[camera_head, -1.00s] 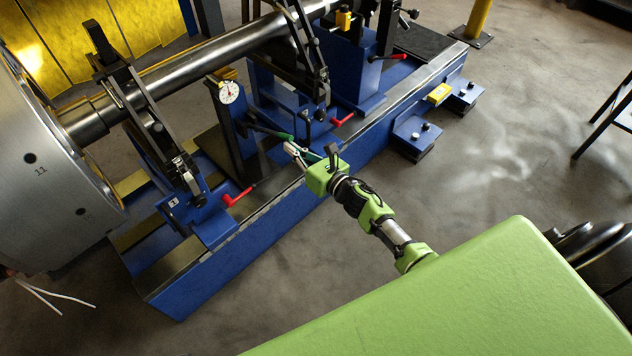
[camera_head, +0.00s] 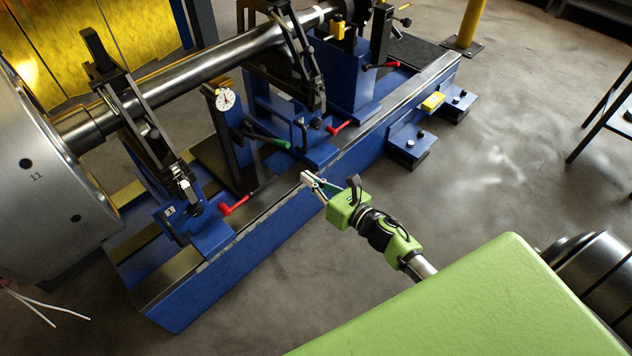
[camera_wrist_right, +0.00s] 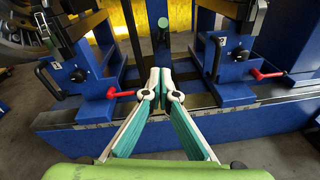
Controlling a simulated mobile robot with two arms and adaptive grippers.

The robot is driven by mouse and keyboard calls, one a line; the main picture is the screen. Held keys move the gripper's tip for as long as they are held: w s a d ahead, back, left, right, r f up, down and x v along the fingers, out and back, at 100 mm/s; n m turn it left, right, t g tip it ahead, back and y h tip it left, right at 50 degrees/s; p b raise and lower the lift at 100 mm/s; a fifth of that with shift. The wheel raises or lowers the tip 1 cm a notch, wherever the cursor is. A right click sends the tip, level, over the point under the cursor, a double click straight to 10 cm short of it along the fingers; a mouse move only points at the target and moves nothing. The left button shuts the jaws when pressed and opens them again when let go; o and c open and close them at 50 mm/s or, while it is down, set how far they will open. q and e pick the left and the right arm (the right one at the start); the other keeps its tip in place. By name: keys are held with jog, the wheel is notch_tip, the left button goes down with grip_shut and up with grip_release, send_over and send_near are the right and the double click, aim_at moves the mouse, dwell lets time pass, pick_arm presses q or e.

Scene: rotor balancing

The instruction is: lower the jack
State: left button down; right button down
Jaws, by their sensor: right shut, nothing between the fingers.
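The jack is likely the dark post (camera_head: 237,160) between the two blue rotor supports, with a lever that ends in a green grip (camera_head: 270,139). The lever points right, toward the front edge of the bed. In the right wrist view a green round end (camera_wrist_right: 162,23) shows straight ahead, above the fingertips. My right gripper (camera_head: 306,178) is shut and empty, in front of the bed and apart from the green grip. Its fingertips also meet in the right wrist view (camera_wrist_right: 160,75). My left gripper is not in view.
A steel shaft (camera_head: 200,65) with a large grey disc (camera_head: 40,190) rests across the supports. A dial gauge (camera_head: 225,99) stands by the post. Red handles (camera_head: 234,205) and (camera_head: 338,128) stick out along the blue bed (camera_head: 215,290).

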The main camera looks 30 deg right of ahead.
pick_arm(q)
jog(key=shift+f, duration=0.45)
pick_arm(e)
jog(key=shift+v, duration=1.25)
